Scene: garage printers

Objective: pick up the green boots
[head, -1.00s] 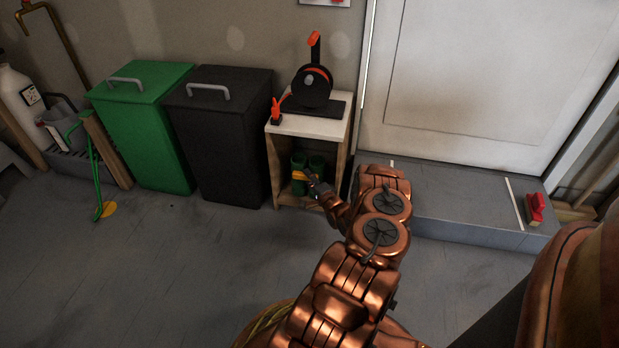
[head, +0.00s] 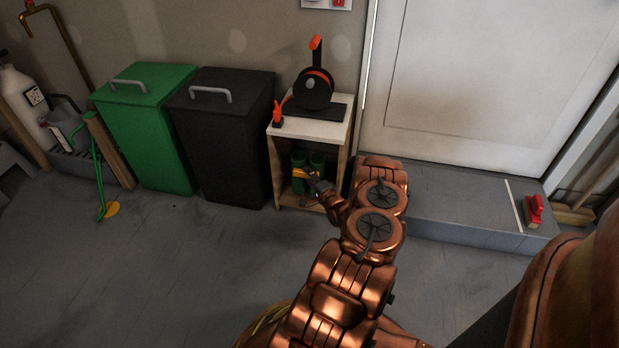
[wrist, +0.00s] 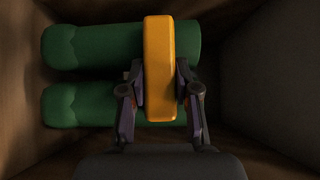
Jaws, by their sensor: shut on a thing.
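The pair of green boots (head: 299,160) stands side by side in the open lower space of the small shelf (head: 341,172). In the wrist view the boots (wrist: 95,104) lie across the left and middle. A yellow-orange band (wrist: 159,65) crosses them. My gripper (wrist: 160,95) has one finger on each side of this band and is shut on it. In the head view my gripper (head: 311,183) reaches into the shelf front and hides the lower part of the boots. I cannot tell whether the boots touch the shelf floor.
A black bin (head: 225,140) stands close to the shelf's left, with a green bin (head: 145,130) beyond. A grey step (head: 460,205) lies to the right. The floor in front is clear.

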